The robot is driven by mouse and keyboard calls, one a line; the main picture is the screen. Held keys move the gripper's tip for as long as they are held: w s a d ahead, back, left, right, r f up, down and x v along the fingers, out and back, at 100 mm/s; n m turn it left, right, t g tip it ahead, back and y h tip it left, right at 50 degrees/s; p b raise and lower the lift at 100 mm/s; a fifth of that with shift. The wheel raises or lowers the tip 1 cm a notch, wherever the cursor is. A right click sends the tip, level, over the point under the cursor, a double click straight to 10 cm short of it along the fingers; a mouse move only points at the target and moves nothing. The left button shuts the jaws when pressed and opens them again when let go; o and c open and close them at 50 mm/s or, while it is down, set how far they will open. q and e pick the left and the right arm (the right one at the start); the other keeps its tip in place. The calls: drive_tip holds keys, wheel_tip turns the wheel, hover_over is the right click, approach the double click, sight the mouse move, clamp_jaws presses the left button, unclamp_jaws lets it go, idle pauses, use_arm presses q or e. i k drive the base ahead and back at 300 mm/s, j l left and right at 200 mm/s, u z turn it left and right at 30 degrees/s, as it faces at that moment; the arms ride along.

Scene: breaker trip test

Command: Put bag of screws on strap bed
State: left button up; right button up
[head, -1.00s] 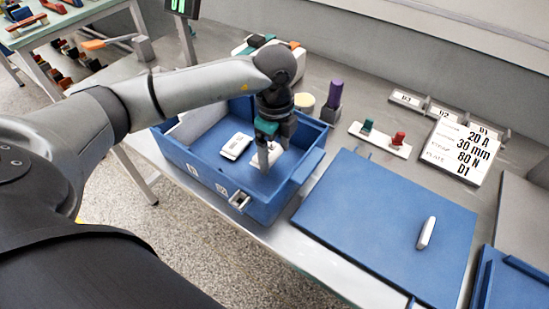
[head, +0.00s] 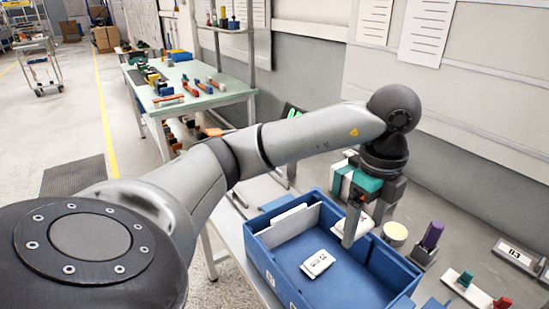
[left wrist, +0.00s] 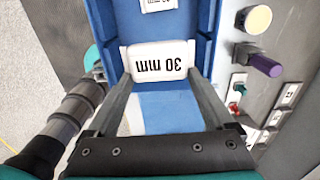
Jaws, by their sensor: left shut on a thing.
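A white bag labelled "30 mm" (left wrist: 160,62) is between the fingers of my left gripper (left wrist: 160,78) in the left wrist view. In the head view my left gripper (head: 363,228) is over the right part of the blue bin (head: 257,247), shut on the bag, which is partly hidden by a finger. A second white packet (head: 318,262) lies on the bin floor; its label also shows at the top of the left wrist view (left wrist: 158,5). I cannot make out a strap bed in the current frames. My right gripper is not in view.
Right of the bin stand a cream round piece (head: 395,232) and a purple-topped cylinder (head: 433,236). A white strip with teal (head: 466,279) and red pieces lies farther right. A side table (head: 200,92) stands at the back left.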

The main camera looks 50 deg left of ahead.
sight(256, 186)
drive_tip(key=i+j, duration=0.1)
drive_tip(key=j, duration=1.35)
drive_tip(key=i+j, duration=0.15)
drive_tip(key=j, duration=0.55)
